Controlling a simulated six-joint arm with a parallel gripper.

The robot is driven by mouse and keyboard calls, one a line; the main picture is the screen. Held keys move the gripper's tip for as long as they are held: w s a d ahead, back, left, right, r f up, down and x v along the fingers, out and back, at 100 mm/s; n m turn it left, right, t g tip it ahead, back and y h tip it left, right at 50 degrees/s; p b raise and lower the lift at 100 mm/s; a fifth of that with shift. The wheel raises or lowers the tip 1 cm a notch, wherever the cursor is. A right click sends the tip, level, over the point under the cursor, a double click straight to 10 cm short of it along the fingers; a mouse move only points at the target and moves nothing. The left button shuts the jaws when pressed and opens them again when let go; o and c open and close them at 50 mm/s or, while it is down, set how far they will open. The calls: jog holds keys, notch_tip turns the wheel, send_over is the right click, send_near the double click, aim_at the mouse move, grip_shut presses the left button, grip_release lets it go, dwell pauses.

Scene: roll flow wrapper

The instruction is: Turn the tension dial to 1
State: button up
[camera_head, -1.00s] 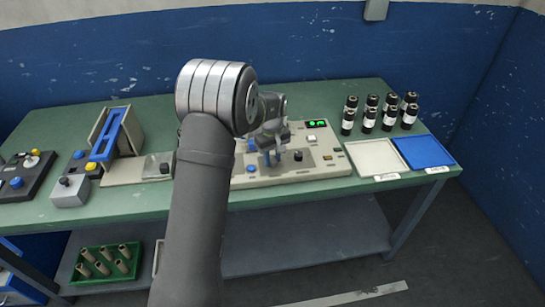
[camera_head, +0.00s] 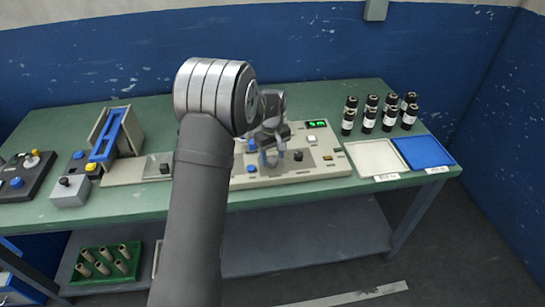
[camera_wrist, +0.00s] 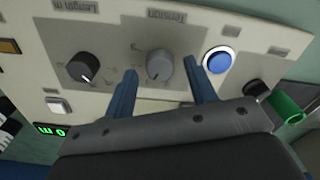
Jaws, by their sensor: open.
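The tension dial (camera_wrist: 160,68) is a grey round knob on a grey patch of the panel, under a label reading "Tension", in the wrist view. A light pointer mark shows on its lower side; the scale figures are too small to read. My gripper (camera_wrist: 166,82) is open, with its two blue fingers on either side of the dial and a gap to each. I cannot tell how far the fingertips stand from the panel. In the head view my gripper (camera_head: 282,160) is over the control panel (camera_head: 335,171), and the tension dial is hard to make out there.
A black length dial (camera_wrist: 83,68) and a white button (camera_wrist: 58,106) lie left of the tension dial. A blue button (camera_wrist: 219,61) is close to the right finger. A green display (camera_head: 316,124) is at the panel's back. Several dark rolls (camera_head: 369,120) stand behind the trays.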

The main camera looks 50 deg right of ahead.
aim_at(272, 160)
notch_tip(272, 160, up, 17)
jog(key=shift+f, duration=0.2)
dwell(0.3)
notch_tip(272, 160, down, 18)
jog(key=shift+r, duration=0.25)
dwell(0.3)
jog(key=shift+r, duration=0.1)
